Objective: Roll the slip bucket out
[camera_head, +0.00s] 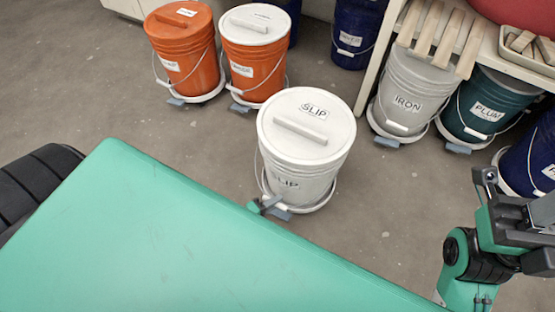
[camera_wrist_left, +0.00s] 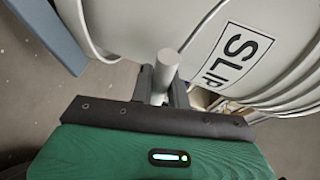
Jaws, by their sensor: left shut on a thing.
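The slip bucket (camera_head: 318,160) is pale grey with a white lid and two SLIP labels. It stands upright on a low white dolly (camera_head: 325,202) with a blue-grey tab (camera_head: 279,212), out on open floor. My left gripper (camera_head: 264,204) is at the bucket's lower front, mostly hidden behind my green body. In the left wrist view its fingers (camera_wrist_left: 160,88) are shut on the pale cylindrical handle grip (camera_wrist_left: 167,66), close to the bucket wall (camera_wrist_left: 145,25). My right gripper (camera_head: 484,178) shows at the right edge, away from the bucket; its jaw opening is unclear.
Two orange buckets (camera_head: 184,60) stand behind to the left. The iron bucket (camera_head: 400,100), the green plum bucket (camera_head: 488,108) and a blue bucket (camera_head: 535,155) stand at a shelf (camera_head: 381,52) on the right. Another blue bucket (camera_head: 352,35) is farther back. Floor left of the slip bucket is clear.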

